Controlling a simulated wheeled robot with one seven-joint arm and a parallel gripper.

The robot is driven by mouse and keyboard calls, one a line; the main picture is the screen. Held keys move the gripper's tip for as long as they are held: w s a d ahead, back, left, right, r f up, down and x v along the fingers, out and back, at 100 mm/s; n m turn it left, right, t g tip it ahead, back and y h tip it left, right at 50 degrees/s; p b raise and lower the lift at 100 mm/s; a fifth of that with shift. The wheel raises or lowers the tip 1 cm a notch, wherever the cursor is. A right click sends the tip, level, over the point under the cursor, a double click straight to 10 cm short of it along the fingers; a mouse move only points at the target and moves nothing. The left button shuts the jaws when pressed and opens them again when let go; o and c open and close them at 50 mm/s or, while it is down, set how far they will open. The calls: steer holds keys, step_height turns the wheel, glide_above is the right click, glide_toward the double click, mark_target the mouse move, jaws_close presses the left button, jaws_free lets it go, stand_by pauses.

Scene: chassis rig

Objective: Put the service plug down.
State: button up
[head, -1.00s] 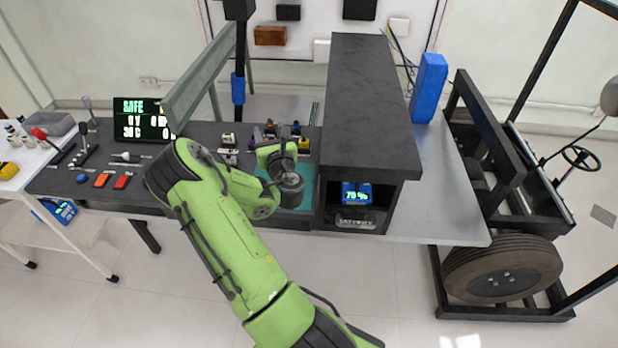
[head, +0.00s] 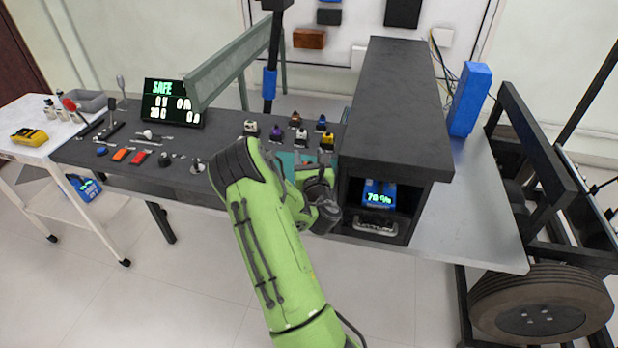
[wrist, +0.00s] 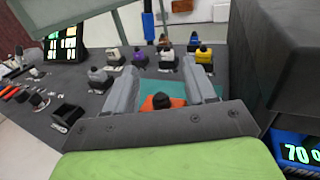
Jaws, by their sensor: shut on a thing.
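In the wrist view an orange block with a black top, which I take for the service plug (wrist: 172,102), sits between the two grey fingers of my gripper (wrist: 163,82). My gripper is shut on it, and the palm hides its near side. Beyond it lies a teal mat (wrist: 165,90) on the dark bench. In the head view my gripper (head: 303,168) is over the teal mat (head: 288,158), beside the dark housing, and the arm hides most of the plug. I cannot tell whether the plug touches the mat.
Several coloured connectors, one of them yellow (head: 326,142), stand behind the mat. The dark housing (head: 400,90) is close on the right, with a blue lit display (head: 379,194) inside. A black screen (head: 173,102) reading SAFE and small bench parts are on the left.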

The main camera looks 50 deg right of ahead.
step_height(320, 180, down, 4)
steer(key=shift+r+b, duration=0.25)
steer(key=shift+b, duration=0.55)
steer(key=shift+f, duration=0.1)
steer(key=shift+f, duration=0.15)
steer(key=o, duration=1.1)
steer(key=shift+c, duration=0.2)
